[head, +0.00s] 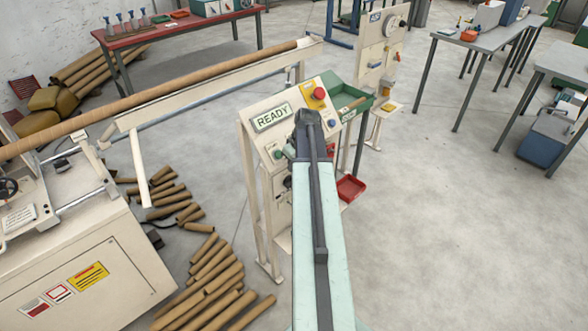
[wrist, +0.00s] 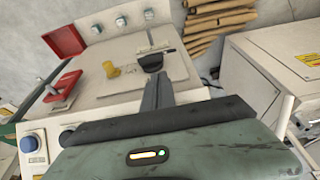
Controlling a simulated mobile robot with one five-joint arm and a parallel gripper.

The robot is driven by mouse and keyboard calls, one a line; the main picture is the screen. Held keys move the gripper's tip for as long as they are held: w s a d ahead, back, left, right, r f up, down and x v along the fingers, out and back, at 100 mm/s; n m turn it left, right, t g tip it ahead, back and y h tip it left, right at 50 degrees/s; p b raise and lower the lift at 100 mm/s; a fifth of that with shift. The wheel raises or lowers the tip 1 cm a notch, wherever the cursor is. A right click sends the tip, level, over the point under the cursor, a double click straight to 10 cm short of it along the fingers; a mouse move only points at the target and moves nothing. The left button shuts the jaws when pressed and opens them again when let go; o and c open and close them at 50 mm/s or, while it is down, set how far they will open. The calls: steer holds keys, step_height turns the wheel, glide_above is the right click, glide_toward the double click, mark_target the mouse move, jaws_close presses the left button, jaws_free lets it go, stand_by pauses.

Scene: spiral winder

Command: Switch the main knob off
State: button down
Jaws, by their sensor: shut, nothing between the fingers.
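The cream control panel (head: 262,148) with a READY sign stands in the middle of the head view. My gripper (head: 308,118) is in front of it and hides part of its face. In the wrist view my gripper (wrist: 158,82) is shut and empty, its fingers pointing at a black knob (wrist: 150,61) on a pale plate. The tips look close to this knob; I cannot tell if they touch it. No label shows that names it the main knob. A yellow knob (wrist: 110,69) sits to its left.
A red emergency button (head: 319,93) is on the panel's upper right. The wrist view shows a red lever (wrist: 62,87), a blue button (wrist: 30,143) and a red tray (wrist: 63,40).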

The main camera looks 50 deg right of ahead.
mark_target(289, 185)
steer(key=b+x, duration=0.2)
steer(key=x, duration=0.1)
steer(key=b+x, duration=0.3)
steer(key=s+b+x, duration=0.1)
steer(key=b+x, duration=0.1)
steer(key=x, duration=0.1)
steer(key=shift+a+f+b, duration=0.1)
steer(key=shift+f+b, duration=0.2)
steer(key=shift+f, duration=0.05)
steer(key=shift+r, duration=0.1)
steer(key=shift+s, duration=0.1)
